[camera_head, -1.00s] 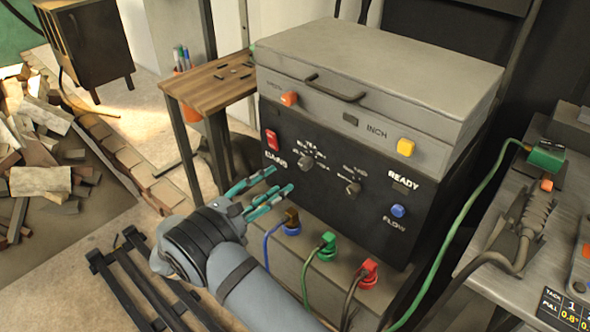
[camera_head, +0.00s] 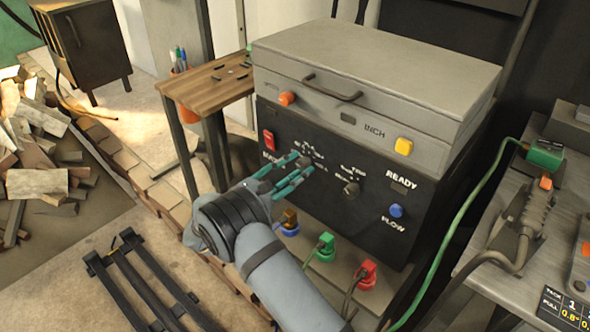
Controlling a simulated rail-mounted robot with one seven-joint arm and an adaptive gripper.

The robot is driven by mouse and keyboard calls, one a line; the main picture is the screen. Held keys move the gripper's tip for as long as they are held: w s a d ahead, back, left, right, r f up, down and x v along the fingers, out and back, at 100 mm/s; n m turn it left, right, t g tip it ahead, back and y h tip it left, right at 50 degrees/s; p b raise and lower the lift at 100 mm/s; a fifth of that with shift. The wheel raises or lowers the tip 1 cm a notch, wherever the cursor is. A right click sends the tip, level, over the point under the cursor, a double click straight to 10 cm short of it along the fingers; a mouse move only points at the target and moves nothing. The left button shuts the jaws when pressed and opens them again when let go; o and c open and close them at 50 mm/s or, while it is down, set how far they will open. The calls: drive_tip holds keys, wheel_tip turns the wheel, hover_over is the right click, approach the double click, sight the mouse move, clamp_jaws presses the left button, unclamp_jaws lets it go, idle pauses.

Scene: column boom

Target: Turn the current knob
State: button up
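The welder's black front panel (camera_head: 330,205) carries two dark round knobs. The left knob (camera_head: 305,160) has lettering around it, partly hidden by my fingers. The right knob (camera_head: 351,189) stands clear, lower and to the right. The lettering is too small to tell which knob is for current. My gripper (camera_head: 304,165) has teal fingers spread apart and pointing at the left knob. The knob shows between or just beyond the fingertips; I cannot tell whether they touch it.
A red switch (camera_head: 269,140) is left of the fingers. A blue button (camera_head: 396,211) sits at the panel's right. A grey lid with a handle (camera_head: 331,87) is above.

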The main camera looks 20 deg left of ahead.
clamp_jaws()
idle(0.5)
drive_tip(key=m+b, duration=0.2)
drive_tip(key=m, duration=0.4)
drive_tip(key=shift+f, duration=0.15)
drive_tip(key=m+b, duration=0.3)
drive_tip(key=m, duration=0.3)
drive_tip(key=shift+m, duration=0.3)
drive_tip(key=m+b, duration=0.3)
drive_tip(key=shift+f+m, duration=0.1)
drive_tip(key=shift+m, duration=0.2)
drive_tip(key=m+b, duration=0.4)
drive_tip(key=shift+s+y, duration=0.1)
drive_tip(key=shift+y, duration=0.3)
drive_tip(key=m+b, duration=0.4)
drive_tip(key=b, duration=0.1)
drive_tip(key=shift+m+b, duration=0.85)
drive_tip(key=shift+m, duration=0.15)
drive_tip(key=shift+r, duration=0.3)
